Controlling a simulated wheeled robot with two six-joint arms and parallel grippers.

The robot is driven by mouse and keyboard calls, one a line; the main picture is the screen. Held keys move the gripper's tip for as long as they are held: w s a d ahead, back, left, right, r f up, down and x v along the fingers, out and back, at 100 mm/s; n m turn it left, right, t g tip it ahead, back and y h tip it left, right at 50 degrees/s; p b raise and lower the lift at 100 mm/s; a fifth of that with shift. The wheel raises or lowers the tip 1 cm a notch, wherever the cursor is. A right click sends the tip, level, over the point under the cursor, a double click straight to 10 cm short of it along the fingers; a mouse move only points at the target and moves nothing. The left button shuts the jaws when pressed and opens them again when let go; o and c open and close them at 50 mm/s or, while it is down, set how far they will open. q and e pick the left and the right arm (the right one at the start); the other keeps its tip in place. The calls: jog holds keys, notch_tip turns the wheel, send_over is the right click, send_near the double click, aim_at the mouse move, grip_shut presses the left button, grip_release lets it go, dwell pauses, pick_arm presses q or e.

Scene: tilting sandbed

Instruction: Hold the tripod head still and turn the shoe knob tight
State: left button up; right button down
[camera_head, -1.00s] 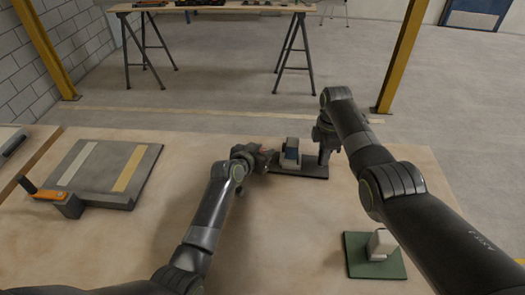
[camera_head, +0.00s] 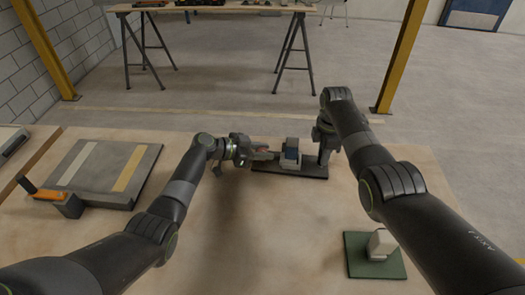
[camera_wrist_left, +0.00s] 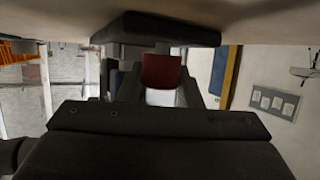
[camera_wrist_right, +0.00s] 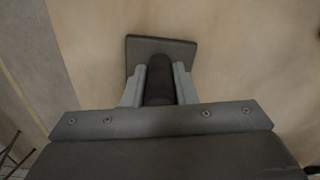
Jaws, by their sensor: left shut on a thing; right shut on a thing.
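The tripod head stands on a dark base plate (camera_head: 300,170) at the far side of the workbench; its blue-grey block (camera_head: 290,153) is upright. My left gripper (camera_head: 268,155) is left of the block, its fingers level and pointing right. In the left wrist view a red knob (camera_wrist_left: 162,70) sits between its fingers, which are shut on it. My right gripper (camera_head: 323,155) comes down from above at the plate's right end. In the right wrist view it is shut on a dark round handle (camera_wrist_right: 159,80) above the plate (camera_wrist_right: 160,45). The contact points are partly hidden.
A green plate with a pale block (camera_head: 381,243) lies at the front right. A grey board with two stripes (camera_head: 100,170) and an orange-handled clamp (camera_head: 55,199) are at the left. The middle of the bench is clear.

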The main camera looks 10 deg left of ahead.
pick_arm(q)
jog(key=shift+a+f+m+g+h, duration=0.1)
jog(key=shift+m+g+h, duration=0.4)
jog(key=shift+m+g, duration=0.6)
jog(key=shift+s+m+g, duration=0.1)
jog(key=shift+m+g, duration=0.6)
jog(key=shift+g, duration=0.1)
jog(key=o, duration=0.8)
jog(key=shift+o, duration=0.9)
jog(key=v, duration=1.2)
jog(key=shift+a+f, duration=0.1)
jog(key=shift+f, duration=0.05)
